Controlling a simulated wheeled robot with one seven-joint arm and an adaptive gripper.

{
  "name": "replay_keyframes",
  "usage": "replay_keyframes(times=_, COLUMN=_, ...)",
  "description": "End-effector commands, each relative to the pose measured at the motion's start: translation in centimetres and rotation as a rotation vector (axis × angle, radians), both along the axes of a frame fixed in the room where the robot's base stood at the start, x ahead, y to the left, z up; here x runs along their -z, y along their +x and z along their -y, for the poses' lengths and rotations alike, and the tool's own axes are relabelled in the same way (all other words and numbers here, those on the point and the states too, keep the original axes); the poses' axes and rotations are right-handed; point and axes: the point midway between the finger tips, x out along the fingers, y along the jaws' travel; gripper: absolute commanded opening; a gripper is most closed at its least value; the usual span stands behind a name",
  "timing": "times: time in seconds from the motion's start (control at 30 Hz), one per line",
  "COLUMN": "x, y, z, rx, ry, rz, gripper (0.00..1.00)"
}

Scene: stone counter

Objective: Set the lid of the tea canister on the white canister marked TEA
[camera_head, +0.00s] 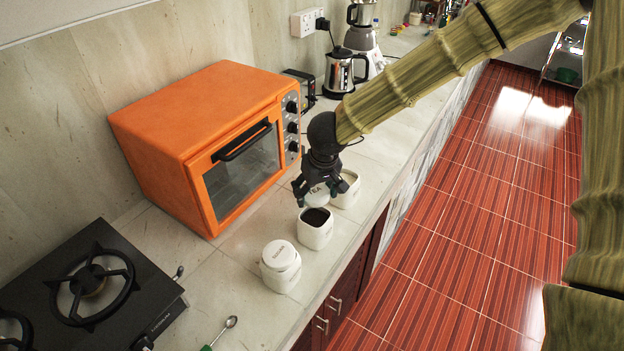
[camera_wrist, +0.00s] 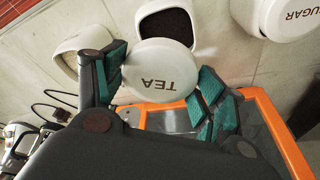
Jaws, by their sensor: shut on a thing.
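My gripper (camera_head: 320,200) is shut on the round white lid marked TEA (camera_wrist: 162,72), holding it by its edges between the green pads. The lid also shows between the fingers in the head view (camera_head: 317,196). An open white canister (camera_head: 315,238) with dark contents stands just in front of the lid in the head view; any mark on it is not readable. In the wrist view this canister (camera_wrist: 143,20) is partly covered by the lid. The lid appears above the counter, offset from the opening toward the oven side; the exact height cannot be told.
A lidded white SUGAR canister (camera_head: 281,268) stands nearer. Another open white canister (camera_head: 348,192) with pale contents stands beyond my gripper. An orange oven (camera_head: 200,130) is to the left. A black hob (camera_head: 90,290) and a spoon (camera_head: 222,332) lie nearer. The counter edge is close on the right.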

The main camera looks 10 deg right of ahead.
Motion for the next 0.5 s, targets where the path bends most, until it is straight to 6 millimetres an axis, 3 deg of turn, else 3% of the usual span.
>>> replay_keyframes(times=0.17, x=0.2, y=-0.5, z=0.0, rx=-0.002, ry=0.000, rz=0.005, gripper=0.46)
replay_keyframes(times=0.5, x=2.9, y=0.3, z=0.0, rx=0.000, ry=0.000, rz=-0.003, gripper=0.46)
